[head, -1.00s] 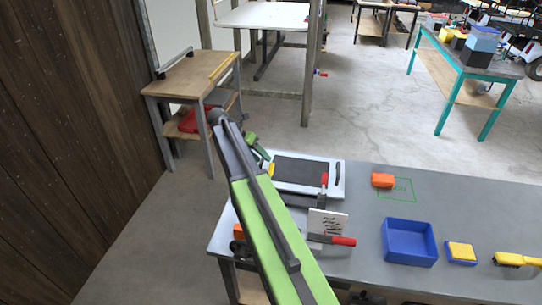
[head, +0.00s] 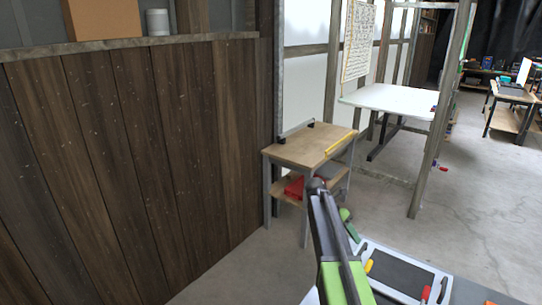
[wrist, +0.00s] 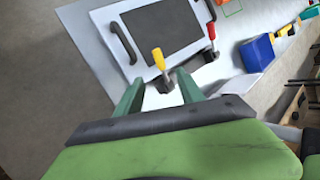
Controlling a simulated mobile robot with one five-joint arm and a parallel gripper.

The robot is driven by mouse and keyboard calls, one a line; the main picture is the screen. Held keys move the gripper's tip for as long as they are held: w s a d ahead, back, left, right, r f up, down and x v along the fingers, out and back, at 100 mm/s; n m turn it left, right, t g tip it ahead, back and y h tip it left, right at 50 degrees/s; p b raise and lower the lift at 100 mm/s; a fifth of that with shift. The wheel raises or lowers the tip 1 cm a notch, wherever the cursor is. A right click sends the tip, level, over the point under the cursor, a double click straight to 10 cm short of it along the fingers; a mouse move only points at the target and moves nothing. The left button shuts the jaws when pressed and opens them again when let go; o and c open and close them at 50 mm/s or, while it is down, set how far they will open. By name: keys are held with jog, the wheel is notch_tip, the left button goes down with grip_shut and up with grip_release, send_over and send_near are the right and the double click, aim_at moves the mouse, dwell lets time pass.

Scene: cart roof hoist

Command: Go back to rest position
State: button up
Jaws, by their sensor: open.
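My gripper (wrist: 160,92) is open in the wrist view, with two green fingers apart and nothing between them. It points toward the near edge of a white-framed panel with a dark centre (wrist: 165,28). A yellow-handled clamp (wrist: 159,60) at that edge shows beyond the fingertips. A red-handled clamp (wrist: 211,32) is on the panel's right. In the head view, my gripper (head: 349,228) is small and partly hidden by my arm, left of the panel (head: 402,270). I cannot tell the gap to the panel exactly.
A blue bin (wrist: 257,53) stands on the grey bench right of the panel. A small wooden table (head: 305,146) with a red item (head: 294,187) on its shelf stands beyond my arm. A dark plank wall (head: 140,150) fills the left. The concrete floor (head: 480,215) is open at right.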

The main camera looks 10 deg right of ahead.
jog(key=s+a+f+m+t+y, duration=0.1)
jog(key=s+a+f+m+y, duration=0.1)
jog(key=s+a+m, duration=0.6)
jog(key=s+a+f+m+t+y, duration=0.1)
jog(key=s+a+m+y, duration=0.3)
jog(key=s+a+m, duration=0.4)
jog(key=shift+s+a+f+m+t+y, duration=0.3)
jog(key=shift+a+f+m, duration=0.5)
jog(key=shift+a+m, duration=3.2)
jog(key=shift+d, duration=0.25)
